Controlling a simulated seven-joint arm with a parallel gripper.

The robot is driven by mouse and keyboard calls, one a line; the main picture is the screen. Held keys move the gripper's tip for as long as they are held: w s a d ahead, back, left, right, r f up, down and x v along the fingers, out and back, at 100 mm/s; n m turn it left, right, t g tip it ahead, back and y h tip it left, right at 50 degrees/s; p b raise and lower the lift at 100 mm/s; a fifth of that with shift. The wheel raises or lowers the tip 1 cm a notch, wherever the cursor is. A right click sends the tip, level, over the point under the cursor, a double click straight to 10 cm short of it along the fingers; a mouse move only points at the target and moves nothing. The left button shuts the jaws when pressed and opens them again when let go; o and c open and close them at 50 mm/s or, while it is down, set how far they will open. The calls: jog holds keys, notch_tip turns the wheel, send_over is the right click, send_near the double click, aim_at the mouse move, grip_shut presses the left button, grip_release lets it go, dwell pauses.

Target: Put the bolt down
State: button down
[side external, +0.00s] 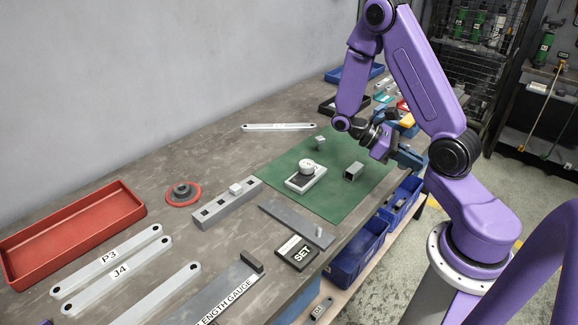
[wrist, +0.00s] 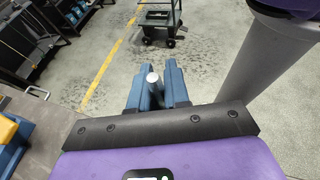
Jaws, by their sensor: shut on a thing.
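The bolt (wrist: 153,80) shows in the wrist view as a short grey metal cylinder with a round end. My gripper (wrist: 154,70) is shut on it, with a blue finger on each side. I cannot make out the bolt there.
On the mat are a white block with a round dial (side external: 306,178) and a square tube (side external: 353,171). A grey plate with a small upright peg (side external: 319,231), a SET box (side external: 297,252) and a red tray (side external: 70,228) are on the bench.

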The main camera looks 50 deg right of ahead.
jog(key=a+m+y, duration=0.7)
jog(key=a+y, duration=0.1)
jog(key=y, duration=0.1)
jog(key=m+t+y, duration=0.9)
jog(key=m+t, duration=0.7)
jog(key=m, duration=0.2)
send_over(282, 168)
jog(key=s, duration=0.2)
jog(key=f, duration=0.6)
jog(key=shift+w+a+f, duration=0.1)
jog(key=shift+w+f, duration=0.15)
jog(key=shift+f, duration=0.05)
jog(key=shift+w+f, duration=0.7)
jog(key=shift+f, duration=1.6)
jog(key=shift+f, duration=0.15)
